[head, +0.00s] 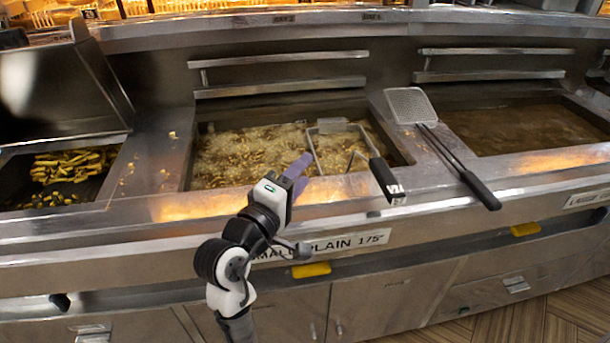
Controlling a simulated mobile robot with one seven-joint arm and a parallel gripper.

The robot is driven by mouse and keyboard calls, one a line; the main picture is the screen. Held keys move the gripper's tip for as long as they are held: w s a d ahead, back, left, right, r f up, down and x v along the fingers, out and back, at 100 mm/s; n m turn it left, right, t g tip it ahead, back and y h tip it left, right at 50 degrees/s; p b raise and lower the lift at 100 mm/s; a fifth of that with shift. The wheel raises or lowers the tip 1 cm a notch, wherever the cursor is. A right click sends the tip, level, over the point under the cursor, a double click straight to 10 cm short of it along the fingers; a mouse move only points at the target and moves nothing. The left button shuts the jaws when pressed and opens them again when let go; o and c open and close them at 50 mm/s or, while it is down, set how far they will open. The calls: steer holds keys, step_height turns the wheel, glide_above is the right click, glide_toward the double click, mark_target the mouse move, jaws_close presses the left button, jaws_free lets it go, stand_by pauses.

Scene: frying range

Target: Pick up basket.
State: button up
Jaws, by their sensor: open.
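A fry basket (335,127) sits low in the bubbling oil of the middle fryer, with several pieces of food around it. Its wire frame shows above the oil, and its black handle (386,180) slopes over the fryer's front rim toward me. My gripper (299,172), with purple fingers, is open and empty. In the picture it is to the left of the handle, over the front edge of the middle fryer, apart from the handle. How high it is above the rim is hard to tell.
A flat mesh skimmer (411,106) with a black handle lies on the divider to the right. The right fryer (520,125) holds dark oil. A bin of fries (70,170) is at the left. The steel front ledge (420,203) is mostly clear.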

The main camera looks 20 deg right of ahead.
steer(key=s+d+f+g, duration=0.1)
steer(key=s+g, duration=0.1)
steer(key=s+d+f+g+h, duration=0.1)
steer(key=s+d+f, duration=0.1)
steer(key=shift+s+d+m+g, duration=0.1)
steer(key=shift+d+m+g, duration=0.15)
steer(key=shift+m+g, duration=0.15)
steer(key=p, duration=0.2)
glide_toward(372, 168)
steer(key=x, duration=0.5)
steer(key=shift+w+a, duration=0.15)
steer(key=shift+w, duration=0.05)
steer(key=p+x, duration=0.1)
steer(key=x, duration=0.1)
steer(key=p+x, duration=0.1)
steer(key=x, duration=0.1)
steer(key=shift+s+d, duration=0.1)
steer(key=shift+d, duration=0.25)
steer(key=shift+w+d+f, duration=0.15)
steer(key=shift+w+d, duration=0.1)
steer(key=shift+d, duration=0.3)
jaws_close()
